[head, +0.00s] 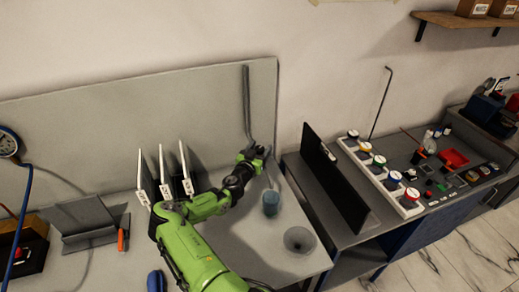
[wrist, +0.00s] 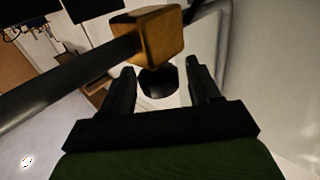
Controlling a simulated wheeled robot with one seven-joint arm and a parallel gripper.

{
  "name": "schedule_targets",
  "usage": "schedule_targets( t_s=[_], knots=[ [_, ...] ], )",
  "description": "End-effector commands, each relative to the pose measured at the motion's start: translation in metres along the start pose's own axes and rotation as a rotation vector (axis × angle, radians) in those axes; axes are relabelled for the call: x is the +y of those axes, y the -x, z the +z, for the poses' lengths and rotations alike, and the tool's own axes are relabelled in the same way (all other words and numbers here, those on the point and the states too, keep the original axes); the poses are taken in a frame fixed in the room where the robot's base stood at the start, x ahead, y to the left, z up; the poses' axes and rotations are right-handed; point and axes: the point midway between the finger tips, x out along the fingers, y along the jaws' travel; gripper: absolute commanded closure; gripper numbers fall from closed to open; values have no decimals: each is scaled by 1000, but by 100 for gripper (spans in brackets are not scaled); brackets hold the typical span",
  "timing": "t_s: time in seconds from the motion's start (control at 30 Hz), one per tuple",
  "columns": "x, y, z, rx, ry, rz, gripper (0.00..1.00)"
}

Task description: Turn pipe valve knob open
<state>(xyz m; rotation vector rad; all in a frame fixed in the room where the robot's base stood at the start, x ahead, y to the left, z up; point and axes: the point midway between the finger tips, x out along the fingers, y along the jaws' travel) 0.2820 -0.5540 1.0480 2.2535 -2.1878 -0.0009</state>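The pipe valve shows in the wrist view as a brass-coloured block (wrist: 156,30) with a dark round knob (wrist: 158,83) on its near side. A grey pipe (wrist: 60,82) runs into the block from the left. My gripper (wrist: 160,66) is open, with one black finger on each side of the knob. A gap seems to show between the knob and each finger; I cannot tell how deep the knob sits. In the head view, my gripper (head: 257,154) is at the lower end of the upright grey pipe (head: 247,98), and it hides the valve there.
A teal cup (head: 271,204) and a grey funnel-like bowl (head: 299,240) stand on the bench below my gripper. White upright plates (head: 164,172) stand left, close to my arm. A dark upright panel (head: 334,178) and a white rack of coloured jars (head: 381,175) are right.

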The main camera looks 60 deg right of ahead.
Motion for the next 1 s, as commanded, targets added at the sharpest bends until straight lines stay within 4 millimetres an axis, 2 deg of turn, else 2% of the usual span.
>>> schedule_targets(
  t_s=[0.03, 0.3, 0.67, 1.0],
  knots=[
    [0, 0, 0, 0, 0, 0, 47],
    [0, 0, 0, 0, -1, 0, 86],
    [1, 0, 1, 1, -3, -75, 86],
    [3, -1, 2, 6, -4, -319, 86]
  ],
)
